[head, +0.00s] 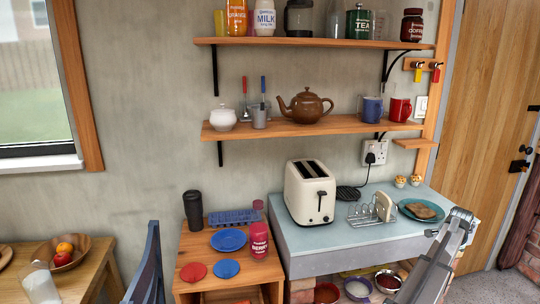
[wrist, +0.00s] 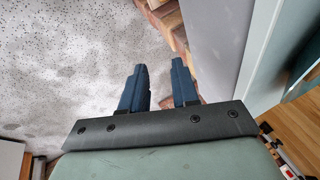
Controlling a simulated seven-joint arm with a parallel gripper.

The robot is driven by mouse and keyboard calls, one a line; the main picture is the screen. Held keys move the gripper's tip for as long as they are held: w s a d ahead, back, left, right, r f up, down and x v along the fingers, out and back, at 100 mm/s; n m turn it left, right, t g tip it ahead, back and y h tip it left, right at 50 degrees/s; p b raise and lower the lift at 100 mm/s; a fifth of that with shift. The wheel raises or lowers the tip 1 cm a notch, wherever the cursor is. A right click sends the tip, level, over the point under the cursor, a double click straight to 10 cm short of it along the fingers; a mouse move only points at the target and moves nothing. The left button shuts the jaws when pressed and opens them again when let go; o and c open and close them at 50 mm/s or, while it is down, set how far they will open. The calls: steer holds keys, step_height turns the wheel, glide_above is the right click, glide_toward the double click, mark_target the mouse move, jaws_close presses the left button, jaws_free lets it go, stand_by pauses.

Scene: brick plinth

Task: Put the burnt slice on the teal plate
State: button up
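The teal plate (head: 421,210) lies on the right part of the pale blue worktop. A brown slice of toast (head: 422,209) rests flat on it. A wire toast rack (head: 362,214) stands left of the plate, with a pale slice (head: 383,207) upright at its right end. I see no clearly blackened slice. The cream toaster (head: 310,193) stands further left, and the insides of its dark slots are hidden. My gripper (wrist: 158,66) is open in the wrist view, with nothing between its blue fingers. It points down over floor and brickwork, away from the plate.
My arm reaches up at the lower right, in front of the worktop (head: 345,233). Two small egg-like items (head: 407,181) stand behind the plate. Bowls (head: 388,281) sit below the worktop. A wooden side table with a blue plate (head: 229,240) and jar stands left.

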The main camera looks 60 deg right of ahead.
steer(key=w+a+f+n+g+y, duration=0.1)
steer(key=a+f+n, duration=0.15)
steer(key=f, duration=0.55)
steer(key=w+a+f+n+g+y, duration=0.15)
steer(key=a+f, duration=0.25)
steer(key=f, duration=0.5)
steer(key=a+f+n+g+y, duration=0.1)
steer(key=a+f+y, duration=0.15)
steer(key=f, duration=0.55)
steer(key=w+a+f+n+g, duration=0.5)
steer(key=w+a+f+n, duration=0.7)
steer(key=w+a+f, duration=1)
steer(key=w+a+n+t, duration=0.1)
steer(key=w+a+n, duration=0.1)
steer(key=w+a, duration=0.6)
steer(key=w+a+n+h, duration=0.1)
steer(key=w+a+n, duration=0.25)
steer(key=a, duration=0.85)
steer(key=w+a+n+t, duration=0.1)
steer(key=w+a, duration=0.5)
steer(key=a, duration=0.4)
steer(key=s+a+r+n, duration=0.2)
steer(key=a+n, duration=0.1)
steer(key=a, duration=1.1)
steer(key=s+a+r+n, duration=0.2)
steer(key=a+n, duration=0.1)
steer(key=a, duration=1.2)
steer(key=shift+s+a+r+y, duration=0.2)
steer(key=shift+s+y, duration=0.1)
steer(key=shift+y, duration=0.1)
